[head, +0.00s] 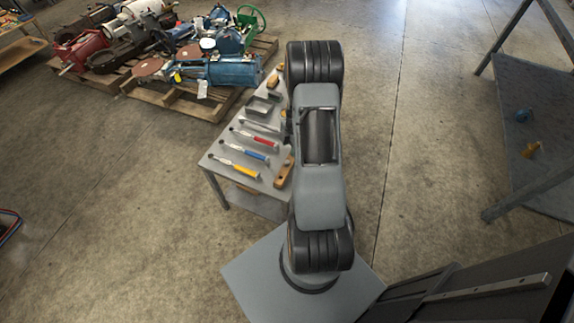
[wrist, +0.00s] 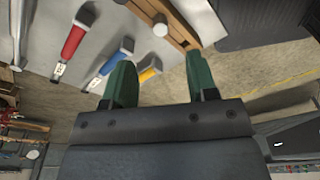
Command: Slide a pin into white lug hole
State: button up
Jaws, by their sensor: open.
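My gripper (wrist: 160,60) is open in the wrist view, its two green fingers apart with nothing between them. Beyond the fingertips is a wooden block (wrist: 178,22) with dark gaps along it. In the head view a wooden block (head: 284,172) lies at the right edge of the tool table, partly beside my arm, which hides my gripper there. I cannot pick out a white lug or its hole in either view.
A pallet (head: 175,100) of machine parts stands behind. A dark-topped bench (head: 540,180) is at right. Floor between the table and bench is clear.

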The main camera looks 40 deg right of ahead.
aim_at(287, 162)
jog(key=shift+a+f, duration=0.25)
jog(key=shift+f, duration=1.3)
jog(key=shift+a+f, duration=0.3)
jog(key=shift+f, duration=1.2)
jog(key=shift+a+f, duration=0.25)
jog(key=shift+f, duration=1.3)
grip_shut()
jog(key=shift+w+r, duration=0.1)
